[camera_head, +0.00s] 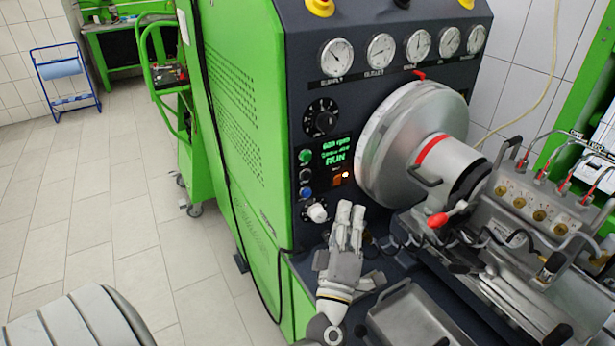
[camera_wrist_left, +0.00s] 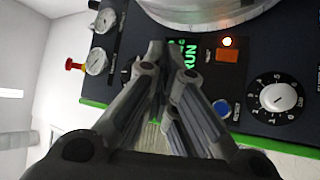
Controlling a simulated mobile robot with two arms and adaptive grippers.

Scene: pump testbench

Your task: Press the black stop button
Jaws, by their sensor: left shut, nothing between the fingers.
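The black stop button (camera_head: 305,175) sits on the dark front panel, between the green button (camera_head: 305,156) above it and the blue button (camera_head: 306,193) below it. My left gripper (camera_head: 351,206) is shut and empty. In the head view its fingertips are right of and below the black button, apart from it in the picture. In the left wrist view the shut fingers (camera_wrist_left: 158,52) cross the panel beside the RUN display, and the blue button (camera_wrist_left: 222,107) shows to their right. The black button cannot be made out there. My right gripper is not in view.
A white knob (camera_head: 317,212) lies just left of my left gripper. The display (camera_head: 338,153) reads RUN, with an orange switch (camera_head: 337,181) and lit lamp (camera_head: 346,175) below. A large metal drum (camera_head: 400,140) and a red-tipped lever (camera_head: 437,220) protrude on the right.

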